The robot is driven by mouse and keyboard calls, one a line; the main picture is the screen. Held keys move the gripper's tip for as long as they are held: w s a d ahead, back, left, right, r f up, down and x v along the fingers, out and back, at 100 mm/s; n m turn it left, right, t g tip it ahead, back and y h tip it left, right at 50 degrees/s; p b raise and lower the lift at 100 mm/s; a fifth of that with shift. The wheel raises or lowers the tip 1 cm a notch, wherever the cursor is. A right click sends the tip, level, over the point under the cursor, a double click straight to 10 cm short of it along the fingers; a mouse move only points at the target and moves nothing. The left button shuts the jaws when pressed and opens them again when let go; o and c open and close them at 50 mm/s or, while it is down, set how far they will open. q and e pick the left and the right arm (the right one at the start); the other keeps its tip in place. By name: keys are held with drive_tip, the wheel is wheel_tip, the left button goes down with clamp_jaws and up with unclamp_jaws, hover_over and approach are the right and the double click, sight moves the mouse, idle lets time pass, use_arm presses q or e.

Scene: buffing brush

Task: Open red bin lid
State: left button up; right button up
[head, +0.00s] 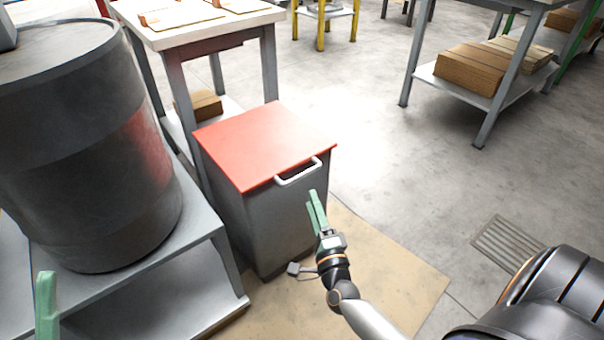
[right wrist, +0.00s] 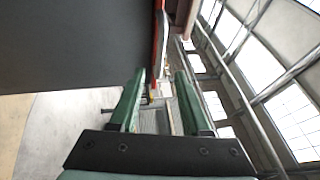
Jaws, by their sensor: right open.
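The grey bin (head: 277,219) stands on the floor with its flat red lid (head: 262,140) shut. A white bar handle (head: 299,172) sits at the lid's front right edge. My right gripper (head: 314,197) is open and empty, just below and in front of the handle, apart from it. In the right wrist view, the right gripper's green fingers (right wrist: 160,72) are spread, with the dark bin wall (right wrist: 70,45) at upper left and the red lid edge (right wrist: 158,40) beyond the fingertips. One green finger of my left gripper (head: 46,303) shows at the lower left; its other finger is hidden.
A large dark drum (head: 85,150) stands on a grey low stand (head: 165,295) left of the bin. A white-topped table (head: 215,32) is close behind the bin. The concrete floor (head: 390,165) to the right is clear, with a floor grate (head: 507,243) there.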

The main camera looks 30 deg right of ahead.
sight(303, 173)
drive_tip(key=b+x, duration=0.2)
drive_tip(key=x, duration=0.7)
drive_tip(key=shift+w+d, duration=0.1)
drive_tip(key=shift+w, duration=0.2)
clamp_jaws()
idle(1.0)
